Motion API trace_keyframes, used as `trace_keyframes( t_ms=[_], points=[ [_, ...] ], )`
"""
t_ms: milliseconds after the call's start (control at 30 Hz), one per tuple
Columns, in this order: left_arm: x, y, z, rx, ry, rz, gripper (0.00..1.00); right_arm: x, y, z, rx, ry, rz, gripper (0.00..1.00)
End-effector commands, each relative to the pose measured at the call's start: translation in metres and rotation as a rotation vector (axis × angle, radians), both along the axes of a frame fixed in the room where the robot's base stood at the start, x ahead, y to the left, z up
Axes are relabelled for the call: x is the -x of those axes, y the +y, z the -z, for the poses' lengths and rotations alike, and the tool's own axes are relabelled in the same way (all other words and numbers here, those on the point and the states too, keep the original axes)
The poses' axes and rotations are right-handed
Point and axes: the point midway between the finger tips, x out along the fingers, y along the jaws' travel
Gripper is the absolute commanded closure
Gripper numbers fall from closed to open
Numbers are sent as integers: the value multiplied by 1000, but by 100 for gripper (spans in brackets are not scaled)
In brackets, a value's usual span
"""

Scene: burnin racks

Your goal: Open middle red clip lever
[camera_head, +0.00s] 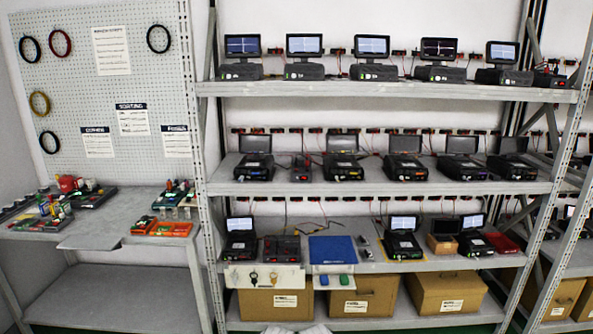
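The red clip lever cannot be singled out at this size. Small red clips run along the back of the rack's shelves, with one row (310,130) above the middle shelf. On the middle shelf (215,186), a small dark unit with red parts (300,172) sits between two screened devices. On the lower shelf, a dark fixture with small red parts (282,248) sits left of a blue mat (332,249). Whether any clip is open or shut is too small to tell. Neither of my grippers is in view.
Screened black devices (242,70) line all three shelves of the grey rack. Cardboard boxes (275,304) stand below. White panels (262,284) hang at the lower shelf's front edge. A grey bench (110,218) with trays and parts stands left, under a pegboard (60,100).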

Motion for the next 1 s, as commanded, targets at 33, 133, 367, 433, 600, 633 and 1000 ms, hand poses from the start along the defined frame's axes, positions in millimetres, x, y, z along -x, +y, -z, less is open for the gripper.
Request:
trace_keyframes(
  t_ms=[33, 133, 367, 433, 600, 633, 1000],
  points=[
    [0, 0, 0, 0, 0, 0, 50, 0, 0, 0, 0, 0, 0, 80],
    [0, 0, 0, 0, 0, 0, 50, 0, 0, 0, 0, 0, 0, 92],
    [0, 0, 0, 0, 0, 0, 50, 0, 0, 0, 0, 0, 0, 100],
    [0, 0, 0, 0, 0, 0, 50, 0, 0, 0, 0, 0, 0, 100],
    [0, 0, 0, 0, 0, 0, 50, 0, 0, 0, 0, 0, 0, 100],
    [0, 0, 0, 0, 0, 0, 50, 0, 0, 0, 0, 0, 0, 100],
    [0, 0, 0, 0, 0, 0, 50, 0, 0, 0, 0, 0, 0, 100]
  ],
)
